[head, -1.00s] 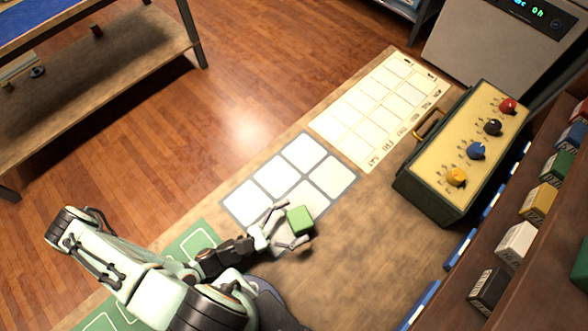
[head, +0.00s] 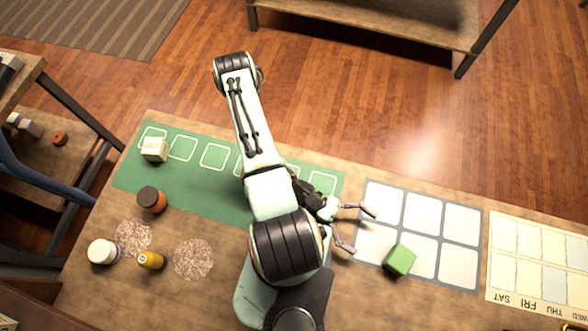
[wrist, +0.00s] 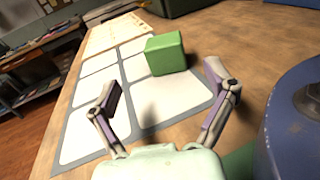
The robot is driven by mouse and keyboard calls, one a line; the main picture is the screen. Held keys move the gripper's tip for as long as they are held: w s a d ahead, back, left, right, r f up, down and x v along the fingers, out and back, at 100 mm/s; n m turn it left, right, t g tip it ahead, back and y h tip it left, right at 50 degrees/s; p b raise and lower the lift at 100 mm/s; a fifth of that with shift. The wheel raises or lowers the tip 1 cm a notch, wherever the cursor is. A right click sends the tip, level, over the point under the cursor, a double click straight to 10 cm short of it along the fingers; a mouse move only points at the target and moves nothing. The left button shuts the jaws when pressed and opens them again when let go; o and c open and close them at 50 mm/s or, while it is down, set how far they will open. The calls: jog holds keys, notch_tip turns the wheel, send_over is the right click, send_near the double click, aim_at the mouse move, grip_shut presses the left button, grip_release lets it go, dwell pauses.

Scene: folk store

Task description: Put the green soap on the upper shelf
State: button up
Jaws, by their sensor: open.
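The upper shelf cannot be made out in the views of this moment.
A green mat (head: 214,190) with white outlines bears a cream block (head: 154,149). A dark jar with an orange body (head: 152,199), a white jar (head: 102,251) and a yellow bottle (head: 151,260) stand at the left. A calendar sheet (head: 540,258) lies right of the grey mat.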

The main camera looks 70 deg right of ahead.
jog(key=w+d+r+t, duration=0.1)
jog(key=w, duration=0.2)
jog(key=w+d+m+t+h, duration=0.1)
jog(key=w+d, duration=0.1)
jog(key=w, duration=0.2)
jog(key=w+d+r+t+h, duration=0.1)
jog(key=w+t, duration=0.1)
jog(key=w, duration=0.1)
jog(key=shift+w+d+r, duration=0.15)
jog(key=shift+w+r, duration=0.2)
jog(key=w+a+r+t+h, duration=0.25)
jog(key=w+r+t, duration=0.35)
jog(key=w, duration=0.6)
jog(key=w+a+r+n+t, duration=0.3)
jog(key=w+a+r, duration=0.1)
jog(key=a+r, duration=0.3)
jog(key=shift+w+r+t+h, duration=0.25)
jog(key=shift+r+t+h, duration=0.2)
jog(key=shift+r, duration=0.35)
jog(key=a+r+n+t, duration=0.1)
jog(key=a, duration=0.1)
jog(key=s+a+r+n+t, duration=0.1)
jog(key=a+r, duration=0.1)
jog(key=a+r+n+t, duration=0.1)
jog(key=a+r, duration=0.1)
jog(key=shift+s+a+y, duration=0.15)
jog(key=shift+s+y, duration=0.15)
jog(key=shift+s, duration=0.05)
jog(key=shift+c, duration=0.2)
